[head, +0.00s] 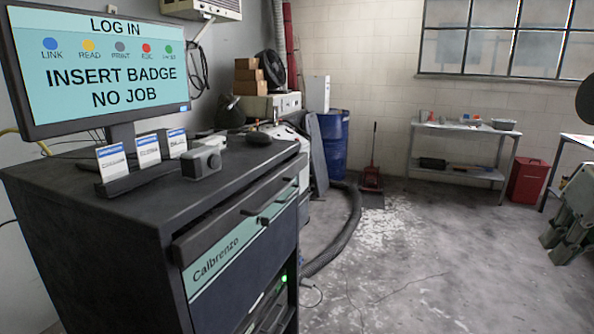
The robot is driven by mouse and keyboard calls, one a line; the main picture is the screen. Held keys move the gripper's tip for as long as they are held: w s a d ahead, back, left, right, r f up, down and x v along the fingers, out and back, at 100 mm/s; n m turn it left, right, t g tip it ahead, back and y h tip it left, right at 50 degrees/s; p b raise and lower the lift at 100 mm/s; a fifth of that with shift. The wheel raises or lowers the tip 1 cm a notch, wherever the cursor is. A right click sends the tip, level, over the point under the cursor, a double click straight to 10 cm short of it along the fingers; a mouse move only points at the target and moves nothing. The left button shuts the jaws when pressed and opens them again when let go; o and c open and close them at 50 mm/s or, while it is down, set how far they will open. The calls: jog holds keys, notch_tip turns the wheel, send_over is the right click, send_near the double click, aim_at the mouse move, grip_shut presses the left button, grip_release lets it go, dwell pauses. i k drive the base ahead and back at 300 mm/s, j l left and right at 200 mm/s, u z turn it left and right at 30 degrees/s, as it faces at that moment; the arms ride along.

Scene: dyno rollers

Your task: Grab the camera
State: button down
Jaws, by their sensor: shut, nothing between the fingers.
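My gripper (554,247) is at the far right edge of the head view, partly cut off by the frame. It is shut and empty, far to the right of the camera and apart from everything.
A monitor (105,75) stands behind the cards. A dark rounded object (258,139) lies behind the camera on the cabinet top. A thick hose (340,240) runs along the floor beside the cabinet. The floor (430,260) between cabinet and gripper is mostly clear.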

aim_at(199, 163)
jog(key=i+j+u, duration=0.15)
jog(key=u, duration=0.95)
